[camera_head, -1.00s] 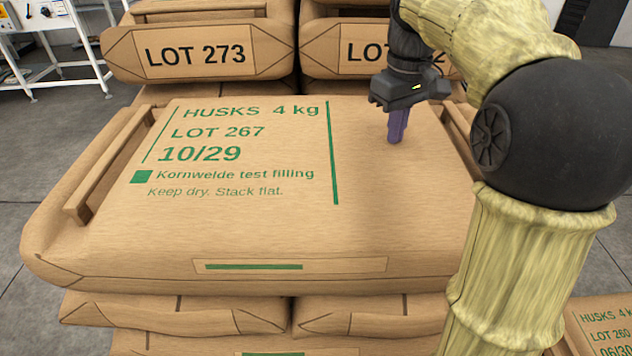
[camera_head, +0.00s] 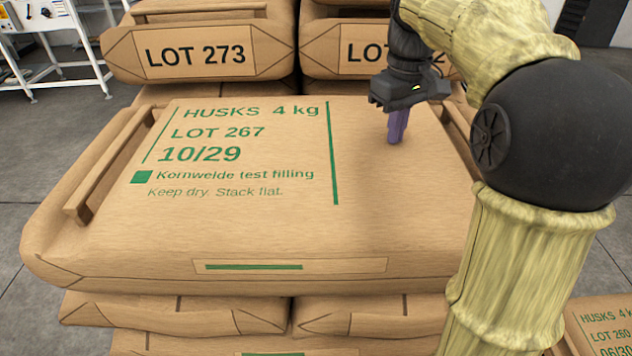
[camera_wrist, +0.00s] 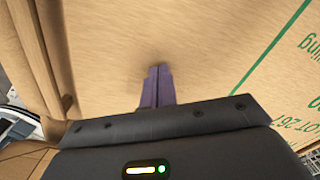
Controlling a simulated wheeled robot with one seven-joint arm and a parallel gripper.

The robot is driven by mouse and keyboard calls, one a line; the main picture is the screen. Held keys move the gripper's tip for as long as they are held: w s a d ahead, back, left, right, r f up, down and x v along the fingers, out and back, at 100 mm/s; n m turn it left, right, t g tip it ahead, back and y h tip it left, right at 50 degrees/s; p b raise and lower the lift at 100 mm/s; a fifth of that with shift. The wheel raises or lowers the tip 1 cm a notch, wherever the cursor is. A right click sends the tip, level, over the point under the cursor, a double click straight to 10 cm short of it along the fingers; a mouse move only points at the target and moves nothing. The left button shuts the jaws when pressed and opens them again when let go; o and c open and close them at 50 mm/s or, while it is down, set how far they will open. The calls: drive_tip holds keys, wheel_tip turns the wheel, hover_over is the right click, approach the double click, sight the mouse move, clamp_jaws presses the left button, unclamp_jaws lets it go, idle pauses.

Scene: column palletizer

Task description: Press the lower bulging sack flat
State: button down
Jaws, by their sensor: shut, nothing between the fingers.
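A large brown paper sack (camera_head: 270,225) marked "HUSKS 4 kg, LOT 267, 10/29" lies on top of the near stack, its upper face gently domed. My gripper (camera_head: 397,138) is shut and empty, its purple fingers pointing down at the right part of this sack's top. In the wrist view the fingertips (camera_wrist: 157,72) meet the sack's surface (camera_wrist: 190,40) or hover just over it, with a small dark shade at the tips. Below, more sacks (camera_head: 180,312) show only their front ends.
Behind stand taller stacked sacks marked "LOT 273" (camera_head: 195,55) and another partly hidden by my arm. A sack marked "LOT 260" (camera_head: 605,325) lies low at the right. A white workbench (camera_head: 55,45) stands at the back left. Grey floor (camera_head: 40,190) is clear at the left.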

drive_tip(key=shift+s+f, duration=0.1)
drive_tip(key=shift+f, duration=0.15)
wheel_tip(320, 180, up, 9)
drive_tip(key=p, duration=0.9)
drive_tip(key=shift+r+p, duration=0.2)
drive_tip(key=shift+p, duration=0.1)
